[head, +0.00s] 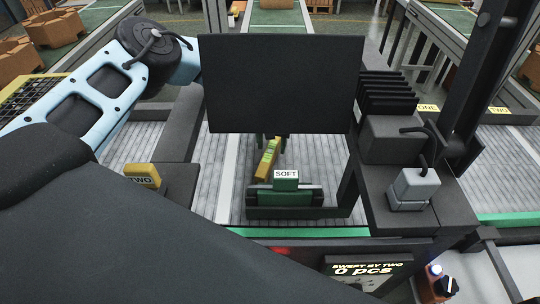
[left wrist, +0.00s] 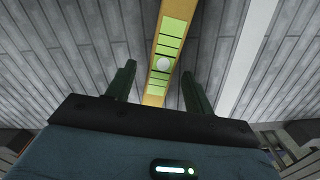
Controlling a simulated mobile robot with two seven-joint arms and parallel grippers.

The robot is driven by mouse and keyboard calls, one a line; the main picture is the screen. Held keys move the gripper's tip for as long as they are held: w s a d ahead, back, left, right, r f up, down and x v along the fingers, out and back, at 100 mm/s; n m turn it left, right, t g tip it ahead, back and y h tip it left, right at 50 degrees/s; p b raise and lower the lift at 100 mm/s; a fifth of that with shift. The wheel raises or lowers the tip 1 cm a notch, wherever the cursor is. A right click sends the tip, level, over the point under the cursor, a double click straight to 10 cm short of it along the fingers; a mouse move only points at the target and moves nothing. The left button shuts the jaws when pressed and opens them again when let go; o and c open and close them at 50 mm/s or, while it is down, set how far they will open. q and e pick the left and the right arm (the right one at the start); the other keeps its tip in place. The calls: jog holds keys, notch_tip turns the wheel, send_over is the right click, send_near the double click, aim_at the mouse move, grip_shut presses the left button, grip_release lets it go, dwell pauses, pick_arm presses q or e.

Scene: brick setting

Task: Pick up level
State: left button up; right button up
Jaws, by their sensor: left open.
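The level (head: 265,163) is a yellow bar with green segments. In the head view it lies tilted on the grey slatted surface, its upper end hidden near a large dark panel. My right gripper is not in view.
The dark panel (head: 283,85) blocks the middle. A green block marked SOFT (head: 286,185) stands just in front of the level. A grey block (head: 414,190) and dark upright plates (head: 388,90) are at right.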

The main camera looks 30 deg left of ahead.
aim_at(272, 147)
pick_arm(q)
jog(key=shift+f, duration=1)
grip_shut()
jog(key=shift+r, duration=0.1)
notch_tip(272, 147, up, 18)
